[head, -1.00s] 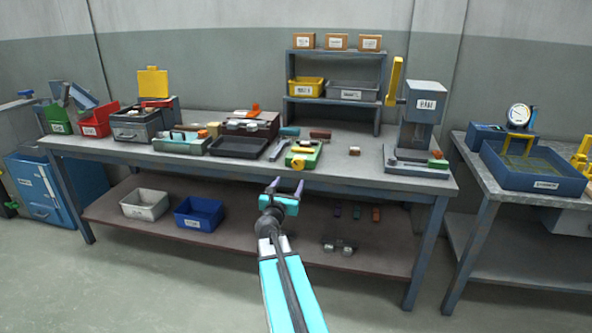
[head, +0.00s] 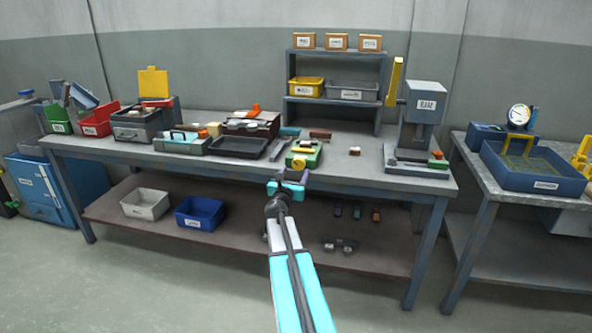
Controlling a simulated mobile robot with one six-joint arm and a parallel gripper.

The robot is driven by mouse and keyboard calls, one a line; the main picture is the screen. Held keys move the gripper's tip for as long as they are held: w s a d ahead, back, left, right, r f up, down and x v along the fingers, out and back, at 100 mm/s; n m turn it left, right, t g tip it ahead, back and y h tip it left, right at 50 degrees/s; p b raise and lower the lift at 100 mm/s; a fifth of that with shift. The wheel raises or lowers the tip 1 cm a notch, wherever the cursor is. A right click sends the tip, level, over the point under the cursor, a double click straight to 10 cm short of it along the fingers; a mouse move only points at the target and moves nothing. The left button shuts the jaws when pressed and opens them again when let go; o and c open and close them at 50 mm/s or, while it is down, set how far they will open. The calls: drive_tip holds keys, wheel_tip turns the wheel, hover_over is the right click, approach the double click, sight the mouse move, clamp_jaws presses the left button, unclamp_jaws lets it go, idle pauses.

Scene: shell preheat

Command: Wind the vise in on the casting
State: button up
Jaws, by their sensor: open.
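A small green fixture (head: 313,146) with a pale yellow block (head: 302,149) on it sits near the bench's front edge, right of the middle. It looks like the vise with the casting in it, but it is too small to tell how its jaws stand. My gripper (head: 293,174) is open and empty, just in front of and below the fixture in the picture, apart from it. Its fingers overlap the bench's front edge in the view. A grey bar-shaped tool (head: 280,150) lies left of the fixture.
A black tray (head: 238,148) and a teal case (head: 182,144) stand to the left. A grey press (head: 424,112) with a yellow lever stands at the right. A small brown-white block (head: 354,151) lies on clear bench between fixture and press.

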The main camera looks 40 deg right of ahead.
sight(298, 166)
drive_tip(key=shift+x, duration=2.1)
drive_tip(key=c, duration=1)
drive_tip(key=shift+a, duration=0.2)
drive_tip(key=shift+c, duration=0.2)
drive_tip(key=shift+d, duration=0.1)
